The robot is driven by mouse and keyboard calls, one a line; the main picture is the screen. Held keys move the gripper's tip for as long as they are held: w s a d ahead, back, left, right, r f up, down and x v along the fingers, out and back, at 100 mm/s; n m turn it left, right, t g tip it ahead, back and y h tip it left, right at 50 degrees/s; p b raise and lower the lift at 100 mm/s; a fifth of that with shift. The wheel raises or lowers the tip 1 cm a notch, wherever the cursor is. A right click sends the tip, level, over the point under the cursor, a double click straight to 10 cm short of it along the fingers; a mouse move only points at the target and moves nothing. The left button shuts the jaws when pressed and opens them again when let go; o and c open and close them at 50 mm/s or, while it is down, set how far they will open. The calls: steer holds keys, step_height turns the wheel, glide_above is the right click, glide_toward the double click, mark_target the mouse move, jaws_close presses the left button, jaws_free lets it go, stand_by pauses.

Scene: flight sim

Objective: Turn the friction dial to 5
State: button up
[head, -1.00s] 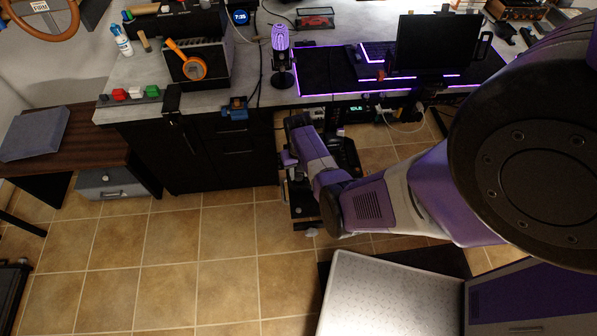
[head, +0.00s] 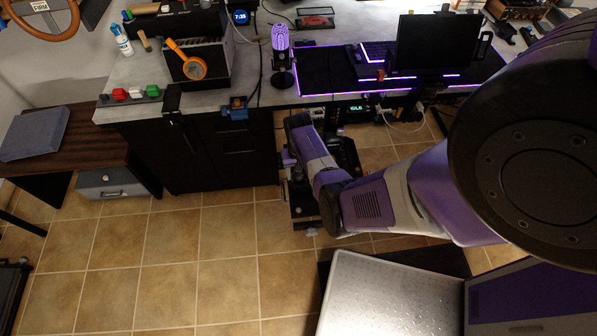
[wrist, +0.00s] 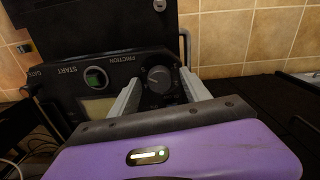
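The friction dial (wrist: 159,77) is a dark round knob on a black panel (wrist: 74,87), below the printed word FRICTION, in the wrist view. My gripper (wrist: 161,81) is open, with one pale finger to the left of the dial and one to the right. Whether the fingers touch the knob I cannot tell. The dial's scale and pointer are too small to read. In the head view my arm reaches down beside the desk, and the dial cannot be made out there.
The desk (head: 218,103) holds a monitor (head: 436,45), a microphone (head: 282,50) and an orange-handled magnifier (head: 192,67). Tiled floor (head: 170,255) is clear at the lower left.

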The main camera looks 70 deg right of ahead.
mark_target(299, 173)
steer(key=shift+r, duration=0.1)
step_height(299, 173, up, 8)
steer(key=shift+f+p, duration=0.2)
steer(key=shift+p, duration=0.35)
stand_by(0.4)
